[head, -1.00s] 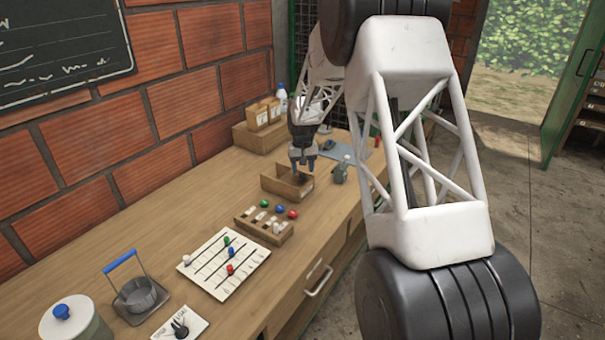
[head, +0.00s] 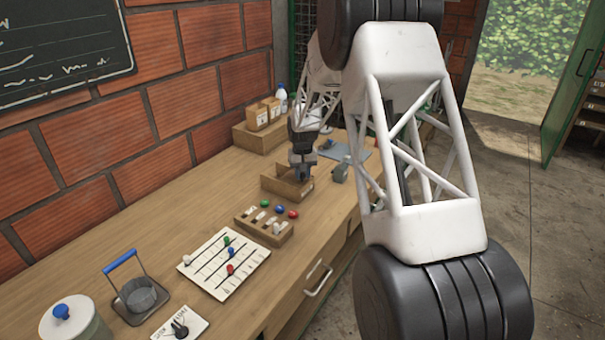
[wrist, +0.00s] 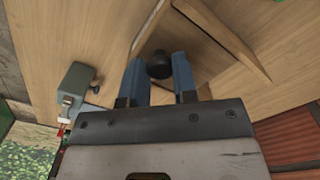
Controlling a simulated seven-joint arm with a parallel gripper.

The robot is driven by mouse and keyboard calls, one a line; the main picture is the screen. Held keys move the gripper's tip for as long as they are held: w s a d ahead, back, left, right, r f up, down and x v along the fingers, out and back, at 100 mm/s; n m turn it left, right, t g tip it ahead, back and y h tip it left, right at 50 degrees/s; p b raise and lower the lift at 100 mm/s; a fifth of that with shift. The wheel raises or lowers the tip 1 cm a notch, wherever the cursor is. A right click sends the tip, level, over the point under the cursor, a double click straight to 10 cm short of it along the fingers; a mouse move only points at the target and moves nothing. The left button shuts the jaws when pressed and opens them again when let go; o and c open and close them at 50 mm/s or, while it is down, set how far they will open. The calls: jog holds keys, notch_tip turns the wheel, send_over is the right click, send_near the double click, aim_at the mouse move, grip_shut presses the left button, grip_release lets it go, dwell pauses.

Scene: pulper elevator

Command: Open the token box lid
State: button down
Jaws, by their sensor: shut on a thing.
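The token box (head: 275,186) is a small wooden box on the workbench in the head view, just beyond the tray of coloured knobs. My gripper (head: 303,178) is down at it and hides part of its inside. In the wrist view a dark round knob (wrist: 159,65) sits between the two blue fingers of my gripper (wrist: 160,72), which are shut on it. Wooden box walls (wrist: 222,38) run on both sides of the knob. The lid panel under the knob is hard to tell from the other wood.
A tray with coloured knobs (head: 262,226) and a white board with pegs (head: 222,262) lie nearer. A grey-green vise (wrist: 76,84) stands beside the box. A crate with small containers (head: 258,137) is against the wall. Free bench lies left of the box.

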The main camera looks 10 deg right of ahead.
jog(key=shift+w+a, duration=2.7)
jog(key=shift+w, duration=0.05)
jog(key=c, duration=0.9)
grip_release()
jog(key=shift+r, duration=0.15)
notch_tip(320, 180, up, 8)
jog(key=shift+f, duration=0.25)
jog(key=shift+s+r, duration=0.1)
